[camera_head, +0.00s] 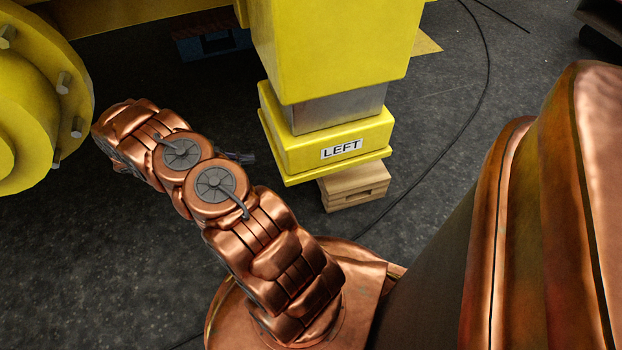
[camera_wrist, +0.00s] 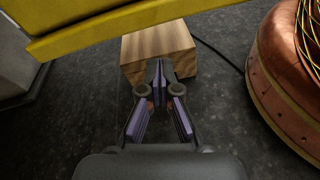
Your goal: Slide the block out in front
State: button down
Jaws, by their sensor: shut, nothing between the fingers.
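The wooden block (camera_head: 354,186) is on the floor below the yellow foot labelled LEFT (camera_head: 330,148) in the head view. Only its front part shows. The rest is hidden beneath the foot. In the wrist view the block (camera_wrist: 160,45) shows its pale grained face, with the yellow edge of the foot (camera_wrist: 110,28) across its top. My gripper (camera_wrist: 161,70) is shut and empty, its fingertips together in front of the block's lower part. I cannot tell whether the tips touch the block. In the head view the gripper is small and mostly hidden behind my arm.
A yellow column (camera_head: 330,50) with a grey metal section stands above the foot. A large yellow bolted flange (camera_head: 35,100) is at the left. A black cable (camera_head: 470,95) runs over the dark floor at the right.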

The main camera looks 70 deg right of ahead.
jog(key=s+d+f+n+h+b, duration=0.1)
jog(key=s+d+f+n+h, duration=0.15)
jog(key=f, duration=0.75)
jog(key=s+d+f+n+h+b, duration=0.1)
jog(key=s+d+f, duration=0.15)
jog(key=f, duration=0.75)
jog(key=b+x, duration=0.5)
jog(key=x, duration=0.8)
jog(key=shift+s+a+r+g+b, duration=0.15)
jog(key=shift+s+r+g+b, duration=0.2)
jog(key=shift+s, duration=0.25)
jog(key=shift+r, duration=0.1)
